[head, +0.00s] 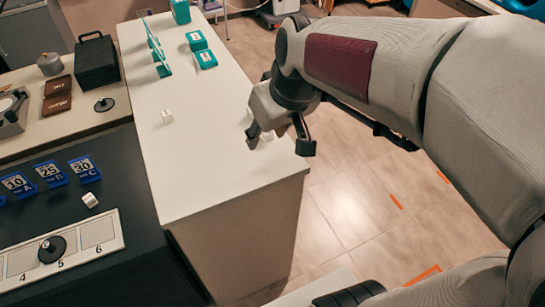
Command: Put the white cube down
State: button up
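My gripper (279,146) is over the right edge of the white counter, pointing down, with its two fingers spread wide apart. A small white shape (267,136) shows next to the left finger, partly hidden; I cannot tell whether it is a cube or whether the finger touches it. One white cube (167,116) sits on the white counter (205,150), left of my gripper and apart from it. Another white cube (90,200) with dark marks on it lies on the dark counter at the left, below the blue cards.
Blue number cards (50,174) and a numbered tray (20,262) with a black knob (52,249) are on the dark counter. Teal boxes (206,59) and a teal stand (157,55) are at the counter's far end. A black case (96,62) stands back left. The counter's near part is clear.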

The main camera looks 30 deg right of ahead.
jog(key=s+a+r+m, duration=0.1)
jog(key=s+a, duration=0.2)
jog(key=s, duration=1.1)
jog(key=shift+t+h, duration=0.3)
jog(key=shift+o, duration=0.6)
jog(key=shift+r, duration=0.1)
jog(key=shift+d, duration=0.1)
jog(key=w+d+f+t+h, duration=0.3)
jog(key=w+d, duration=1)
jog(key=w, duration=0.4)
jog(key=w+f+y, duration=0.1)
jog(key=w+f, duration=0.1)
jog(key=f, duration=0.1)
jog(key=w+f+n+t+y, duration=0.1)
jog(key=w+f, duration=0.2)
jog(key=w+f+y, duration=0.2)
jog(key=f, duration=0.1)
jog(key=shift+w+a+n+t, duration=0.15)
jog(key=shift+a+n+t, duration=0.25)
jog(key=shift+a+f+y, duration=0.45)
jog(key=shift+f+y, duration=0.05)
jog(key=shift+f, duration=0.1)
